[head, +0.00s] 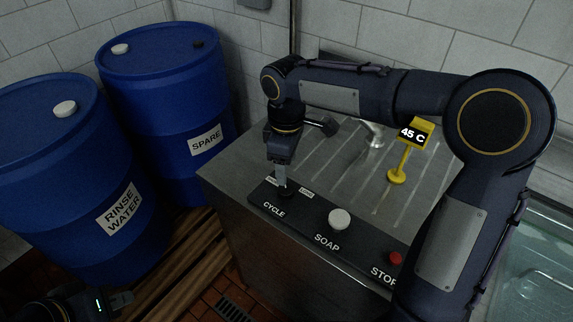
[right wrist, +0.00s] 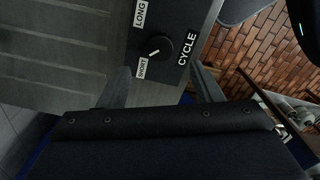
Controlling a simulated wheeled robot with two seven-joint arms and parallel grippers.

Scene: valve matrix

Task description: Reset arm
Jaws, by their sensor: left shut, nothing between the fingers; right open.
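My right gripper (head: 281,181) hangs over the cycle knob (head: 286,193) at the left end of the black control strip, partly hiding it in the head view. In the right wrist view the black cycle knob (right wrist: 155,48) shows whole, its white mark pointing toward the SHORT label (right wrist: 141,68); the LONG label (right wrist: 140,14) is on the other side. The right gripper (right wrist: 161,70) is open, its fingers apart and the knob just beyond their tips; I see no contact. My left gripper (head: 122,302) is shut and empty at the lower left.
The strip also has a white SOAP button (head: 339,219) and a red STOP button (head: 395,258). A yellow 45 C sign (head: 398,175) stands on the ribbed metal top. Blue RINSE WATER (head: 75,180) and SPARE (head: 170,120) barrels stand left. A water basin (head: 535,255) is at right.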

